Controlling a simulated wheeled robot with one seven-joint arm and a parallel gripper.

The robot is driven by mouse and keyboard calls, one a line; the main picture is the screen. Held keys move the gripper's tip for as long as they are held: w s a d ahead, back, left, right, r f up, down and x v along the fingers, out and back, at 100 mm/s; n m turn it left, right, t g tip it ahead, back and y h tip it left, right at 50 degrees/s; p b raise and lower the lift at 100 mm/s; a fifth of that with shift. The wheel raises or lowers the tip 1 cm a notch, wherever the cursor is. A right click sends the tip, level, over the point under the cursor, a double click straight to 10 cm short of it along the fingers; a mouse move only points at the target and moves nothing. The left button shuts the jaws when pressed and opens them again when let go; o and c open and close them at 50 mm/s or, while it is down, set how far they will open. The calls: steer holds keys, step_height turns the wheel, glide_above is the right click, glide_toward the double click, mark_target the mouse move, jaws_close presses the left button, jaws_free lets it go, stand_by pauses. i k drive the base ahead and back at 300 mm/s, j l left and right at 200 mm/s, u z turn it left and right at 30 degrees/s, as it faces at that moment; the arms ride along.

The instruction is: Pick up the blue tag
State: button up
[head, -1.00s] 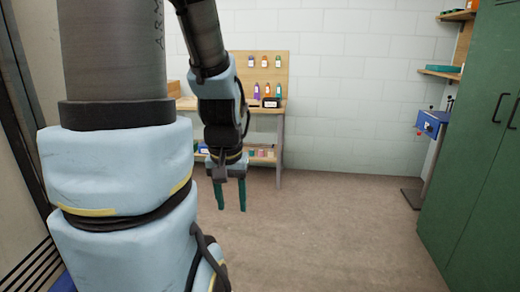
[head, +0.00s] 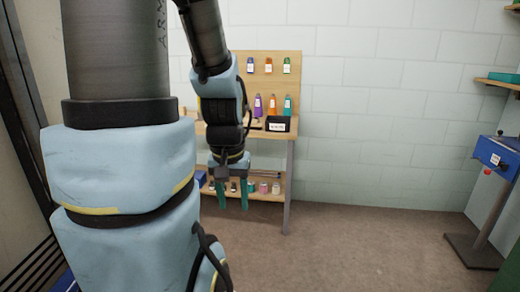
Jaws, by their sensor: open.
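A small blue item with a white label, which looks like the blue tag (head: 250,65), is on the upright wooden back board of the workbench. It is at the left of a row with an orange one (head: 268,65) and a green one (head: 287,65). My gripper (head: 233,207) points down with its two teal fingers apart and nothing between them. In the picture it is below and left of the blue tag and well in front of the bench. My arm hides the left part of the bench and board.
The workbench (head: 285,135) bears purple (head: 258,106), orange (head: 273,106) and teal (head: 288,106) bottles and a black labelled box (head: 278,124). Its lower shelf (head: 262,194) holds several small items. A blue machine on a stand (head: 497,158) is at the right. The floor between is clear.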

mark_target(249, 66)
steer(key=i, duration=2)
steer(key=i+u, duration=0.35)
steer(key=i+l+u, duration=0.15)
steer(key=u, duration=0.2)
steer(key=i+l+u, duration=0.35)
steer(key=i+j, duration=0.05)
steer(key=j, duration=0.05)
